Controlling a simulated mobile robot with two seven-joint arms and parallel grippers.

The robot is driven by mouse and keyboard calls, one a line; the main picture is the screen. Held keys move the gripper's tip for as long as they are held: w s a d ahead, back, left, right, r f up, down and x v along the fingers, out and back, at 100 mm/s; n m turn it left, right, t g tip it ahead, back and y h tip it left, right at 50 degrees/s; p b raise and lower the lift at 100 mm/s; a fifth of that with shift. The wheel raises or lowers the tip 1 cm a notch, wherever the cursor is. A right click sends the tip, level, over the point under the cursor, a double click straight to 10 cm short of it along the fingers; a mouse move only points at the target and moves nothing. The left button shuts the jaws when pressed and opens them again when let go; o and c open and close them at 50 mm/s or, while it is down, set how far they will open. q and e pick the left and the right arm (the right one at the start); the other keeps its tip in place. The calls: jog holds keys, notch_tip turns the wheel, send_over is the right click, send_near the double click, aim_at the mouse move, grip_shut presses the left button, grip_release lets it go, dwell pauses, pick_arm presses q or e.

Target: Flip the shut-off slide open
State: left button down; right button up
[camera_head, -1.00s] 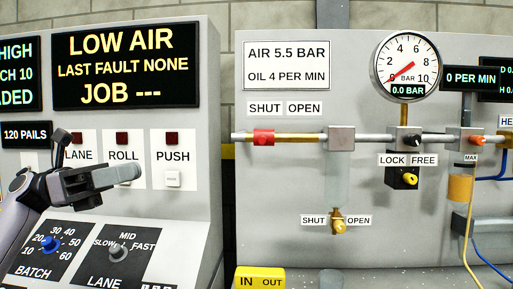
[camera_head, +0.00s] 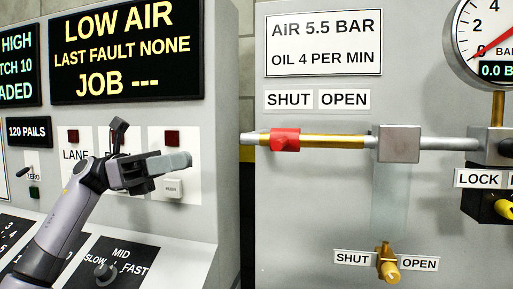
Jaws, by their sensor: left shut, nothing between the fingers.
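The red shut-off slide (camera_head: 284,141) sits on a brass-coloured section of the air pipe (camera_head: 345,141), under the SHUT label (camera_head: 288,99). The OPEN label (camera_head: 344,99) is to its right, above the bare brass part. My left gripper (camera_head: 188,161) is shut and empty. It is to the left of the slide, in front of the control console, and apart from the pipe. My right gripper is not in view.
A grey block (camera_head: 399,143) joins the pipe right of the slide. A brass drain valve (camera_head: 387,264) sits below between its own SHUT and OPEN labels. The console (camera_head: 226,120) stands at left. A gauge (camera_head: 491,40) shows 0.0 bar.

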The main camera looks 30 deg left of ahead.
pick_arm(q)
jog(key=p, duration=0.4)
send_near(283, 142)
jog(key=w+d, duration=0.2)
jog(key=d, duration=0.1)
jog(key=shift+p+x, duration=0.35)
jog(key=shift+x, duration=0.65)
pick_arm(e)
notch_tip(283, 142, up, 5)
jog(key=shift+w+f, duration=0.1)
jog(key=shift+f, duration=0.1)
pick_arm(q)
jog(key=shift+s+r, duration=0.1)
jog(key=shift+r, duration=0.1)
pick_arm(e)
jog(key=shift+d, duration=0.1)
